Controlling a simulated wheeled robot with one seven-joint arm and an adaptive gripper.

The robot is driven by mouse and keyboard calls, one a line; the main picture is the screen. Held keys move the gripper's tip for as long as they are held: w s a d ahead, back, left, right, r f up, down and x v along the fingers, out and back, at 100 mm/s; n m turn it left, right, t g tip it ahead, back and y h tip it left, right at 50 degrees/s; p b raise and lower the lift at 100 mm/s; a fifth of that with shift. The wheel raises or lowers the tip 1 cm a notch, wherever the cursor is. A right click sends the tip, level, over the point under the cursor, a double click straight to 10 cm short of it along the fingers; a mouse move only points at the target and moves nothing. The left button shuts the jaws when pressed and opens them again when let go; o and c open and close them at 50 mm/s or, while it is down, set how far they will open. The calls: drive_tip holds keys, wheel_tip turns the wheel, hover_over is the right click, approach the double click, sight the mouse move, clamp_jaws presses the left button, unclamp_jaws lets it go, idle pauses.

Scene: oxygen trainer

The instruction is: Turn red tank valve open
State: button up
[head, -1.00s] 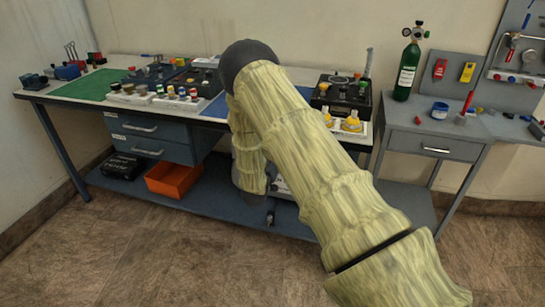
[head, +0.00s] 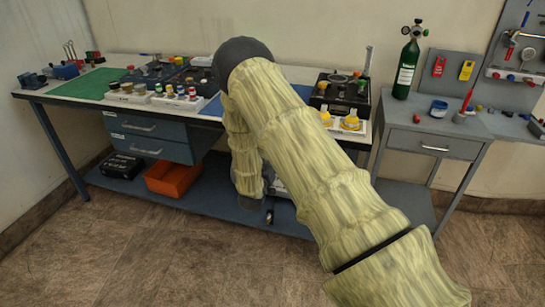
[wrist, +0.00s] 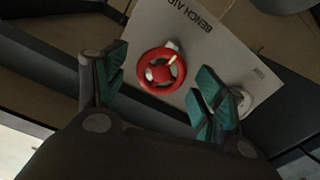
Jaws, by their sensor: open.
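A red handwheel (wrist: 162,71) with spokes and a light mark on its rim sits on a white panel (wrist: 205,48) in the wrist view. The panel reads "BENCH AIR". My gripper (wrist: 161,88) is open, with its teal finger pads on either side of the wheel. The wheel shows beyond the fingertips, and I see no contact. In the head view my arm hides the wheel and most of my gripper. A green tank (head: 406,68) with a gauge on top stands upright on the side cabinet at the right.
A pale round part (wrist: 244,103) lies beside the right finger. A long workbench (head: 75,88) carries kits and a black case (head: 340,96). An orange bin (head: 172,180) is on the lower shelf (head: 215,204). The floor in front is clear.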

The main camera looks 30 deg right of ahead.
drive_tip(key=v, duration=1)
drive_tip(key=shift+w, duration=0.1)
